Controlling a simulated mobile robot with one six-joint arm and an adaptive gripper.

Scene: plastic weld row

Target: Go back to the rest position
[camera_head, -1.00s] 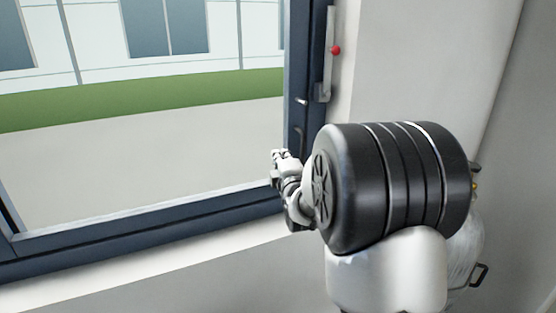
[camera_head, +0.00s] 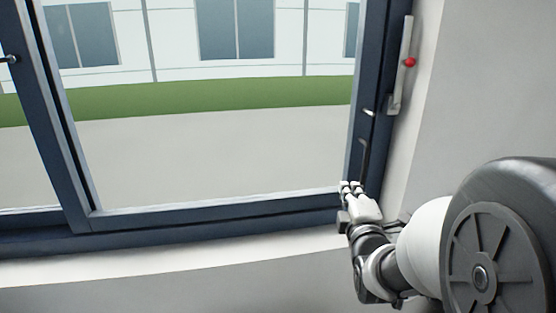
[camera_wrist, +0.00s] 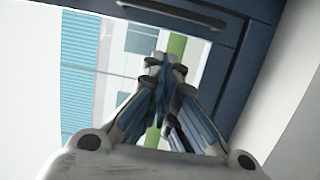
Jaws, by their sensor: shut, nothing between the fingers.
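My gripper (camera_head: 352,188) is in front of the lower right corner of a dark blue window frame (camera_head: 215,213) in the head view. I cannot tell whether it touches the frame. In the wrist view my gripper (camera_wrist: 165,75) points at the window, its fingers drawn together with nothing between them. The frame also shows in the wrist view (camera_wrist: 232,55). My arm reaches in from the lower right of the head view.
A pale bar with a red knob (camera_head: 409,62) is on the right side of the frame. A white sill (camera_head: 150,260) runs under the window. A pale wall (camera_head: 470,90) stands at right.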

